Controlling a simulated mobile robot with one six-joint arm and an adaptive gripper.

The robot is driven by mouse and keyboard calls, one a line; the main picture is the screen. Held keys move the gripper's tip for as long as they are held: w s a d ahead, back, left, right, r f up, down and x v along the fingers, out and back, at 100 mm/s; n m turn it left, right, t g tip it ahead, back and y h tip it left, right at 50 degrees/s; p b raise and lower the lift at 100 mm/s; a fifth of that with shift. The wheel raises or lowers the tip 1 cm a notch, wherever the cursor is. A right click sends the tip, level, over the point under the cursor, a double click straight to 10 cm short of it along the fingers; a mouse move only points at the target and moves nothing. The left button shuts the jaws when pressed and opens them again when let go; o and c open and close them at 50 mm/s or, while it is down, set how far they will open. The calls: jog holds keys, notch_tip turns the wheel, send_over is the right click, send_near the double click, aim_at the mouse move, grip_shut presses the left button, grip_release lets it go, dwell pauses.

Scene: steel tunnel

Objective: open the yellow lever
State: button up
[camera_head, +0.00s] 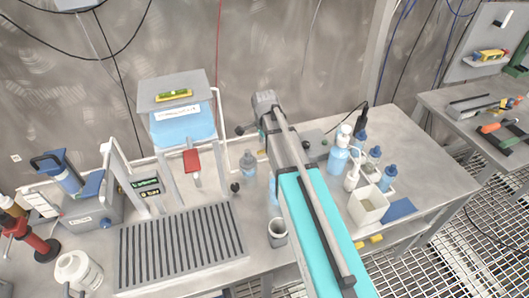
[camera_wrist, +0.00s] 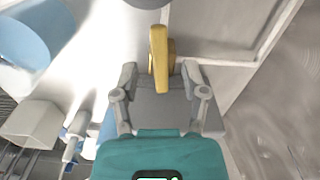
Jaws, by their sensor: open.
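The yellow lever (camera_wrist: 159,58) shows in the wrist view as a narrow upright bar beside a round brownish-gold mount on a pale panel. My gripper (camera_wrist: 159,80) is open, with its two grey fingers apart. The lower end of the lever appears between the fingertips, with one finger on each side. I cannot tell whether either finger touches it. In the head view I cannot make out this lever or my fingertips; my teal and grey arm crosses the middle of the picture over the bench.
The steel bench (camera_head: 440,185) carries a white-framed stand with a red handle (camera_head: 192,160), a ribbed grate (camera_head: 180,247), bottles (camera_head: 338,155) and an open white box (camera_head: 368,205). A second bench (camera_head: 440,98) stands at right. In the wrist view, a blue cylinder (camera_wrist: 32,35) lies at upper left.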

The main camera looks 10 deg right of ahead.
jog(key=shift+f+b, duration=0.8)
jog(key=shift+f, duration=0.3)
grip_shut()
